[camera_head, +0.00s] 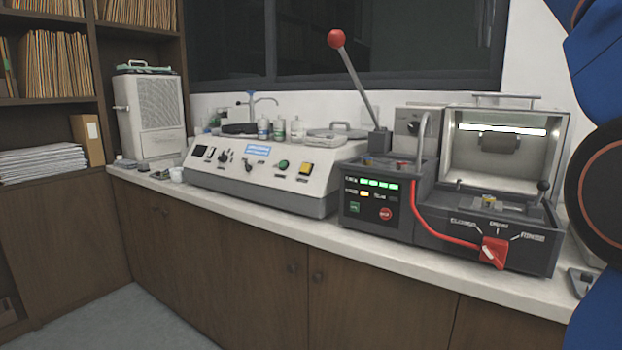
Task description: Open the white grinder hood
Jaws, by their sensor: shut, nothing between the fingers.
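A long white grinder-polisher (270,170) with a dark base stands mid-counter. On its right top lies a low, pale cover with a grey handle (335,134); it looks down, though it is small in view. A dark round wheel (240,128) shows uncovered at its left. On the machine to the right, a pale box-shaped hood (560,118) with a top handle surrounds a lit chamber holding a grey cylinder. I cannot tell for certain which of the two is the grinder hood. My gripper is not in view; blue and black parts of my arm fill the right edge.
A lever with a red ball (336,38) rises between the machines. A control unit (376,200) with a red lever (493,252) stands at the right. Bottles (279,128) stand behind the grinder. The counter's front strip (300,226) is narrow but clear.

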